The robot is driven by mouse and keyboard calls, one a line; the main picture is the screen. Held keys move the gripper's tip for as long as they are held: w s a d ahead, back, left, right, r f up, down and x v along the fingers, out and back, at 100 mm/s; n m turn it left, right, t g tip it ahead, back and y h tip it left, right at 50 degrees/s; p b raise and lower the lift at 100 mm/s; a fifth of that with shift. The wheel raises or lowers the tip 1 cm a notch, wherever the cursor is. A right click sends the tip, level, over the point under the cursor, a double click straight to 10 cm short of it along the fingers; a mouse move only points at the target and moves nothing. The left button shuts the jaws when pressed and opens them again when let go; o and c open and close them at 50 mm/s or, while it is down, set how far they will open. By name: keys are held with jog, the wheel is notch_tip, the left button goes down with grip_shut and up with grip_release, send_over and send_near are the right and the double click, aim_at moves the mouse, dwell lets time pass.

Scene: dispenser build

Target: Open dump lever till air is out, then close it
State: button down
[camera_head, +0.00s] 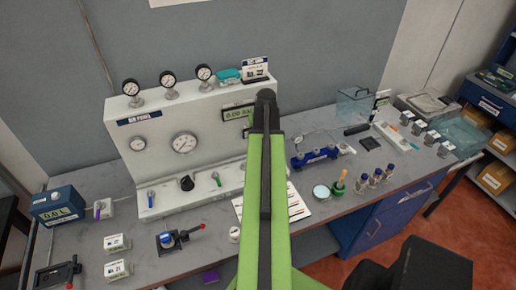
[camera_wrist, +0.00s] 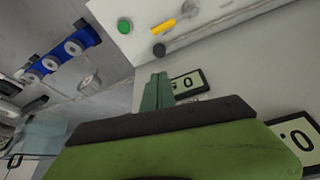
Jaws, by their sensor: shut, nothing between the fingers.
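I cannot read which lever is the dump lever. The panel (camera_head: 160,160) also bears a blue-handled lever (camera_head: 150,197) and a green one (camera_head: 215,178). My gripper (camera_wrist: 157,92) is shut and empty, apart from the yellow lever. In the head view my arm hides it.
A display (camera_head: 238,113) on the panel seems to read 0.00 bar. Several round gauges (camera_head: 184,143) are on the panel. A blue meter box (camera_head: 58,205) stands at left. A blue rack (camera_head: 314,156) and small bottles (camera_head: 375,178) stand on the right of the bench.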

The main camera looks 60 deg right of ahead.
jog(key=b+x, duration=1)
jog(key=shift+s+d+f, duration=0.1)
jog(key=shift+s+f, duration=0.05)
jog(key=shift+f, duration=0.3)
jog(key=shift+s+a, duration=1)
jog(key=shift+a, duration=0.25)
jog(key=shift+s+a+r, duration=0.1)
jog(key=shift+s+a, duration=0.25)
jog(key=shift+d, duration=0.1)
